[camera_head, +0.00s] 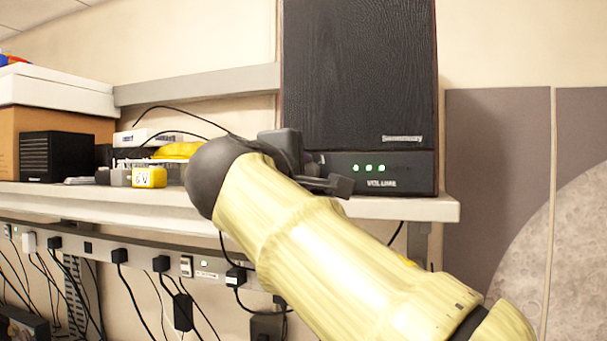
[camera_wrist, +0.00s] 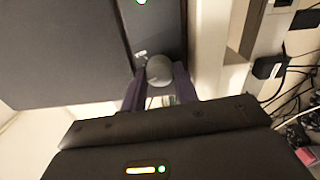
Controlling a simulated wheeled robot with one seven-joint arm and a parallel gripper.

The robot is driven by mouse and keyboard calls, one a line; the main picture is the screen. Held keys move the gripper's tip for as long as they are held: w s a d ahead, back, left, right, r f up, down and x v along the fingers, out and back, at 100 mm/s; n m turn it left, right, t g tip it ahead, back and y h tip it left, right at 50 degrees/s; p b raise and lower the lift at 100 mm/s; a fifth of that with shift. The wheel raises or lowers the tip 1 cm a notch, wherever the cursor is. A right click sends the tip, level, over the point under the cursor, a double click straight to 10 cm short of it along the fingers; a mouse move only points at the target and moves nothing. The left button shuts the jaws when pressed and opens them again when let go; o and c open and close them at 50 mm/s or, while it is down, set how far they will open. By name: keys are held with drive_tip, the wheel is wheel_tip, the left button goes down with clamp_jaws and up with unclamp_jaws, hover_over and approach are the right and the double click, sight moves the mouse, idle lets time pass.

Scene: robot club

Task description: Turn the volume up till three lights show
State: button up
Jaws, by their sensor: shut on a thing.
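A black speaker (camera_head: 360,70) stands upright on the shelf, with a "VOLUME" label on its lower front panel. In the wrist view, one green light (camera_wrist: 141,2) shows at the top edge. My gripper (camera_head: 318,172) is at the lower left of the speaker's front. In the wrist view, my gripper (camera_wrist: 159,78) has its two dark fingers closed on either side of a round grey volume knob (camera_wrist: 159,68). In the head view, the knob is hidden behind my gripper.
The shelf (camera_head: 420,208) ends just right of the speaker. To the left stand a small black box (camera_head: 56,156), a yellow 6V battery (camera_head: 149,177) and a cardboard box (camera_head: 50,122). A power strip (camera_head: 140,256) with several plugs and hanging cables runs below the shelf.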

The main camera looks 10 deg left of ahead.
drive_tip(key=o, duration=1)
drive_tip(key=shift+f, duration=0.1)
drive_tip(key=shift+c, duration=0.2)
drive_tip(key=s+a+b, duration=0.1)
drive_tip(key=s+b, duration=0.2)
drive_tip(key=s, duration=1.4)
drive_tip(key=shift+s+a+b, duration=0.15)
drive_tip(key=shift+b, duration=0.15)
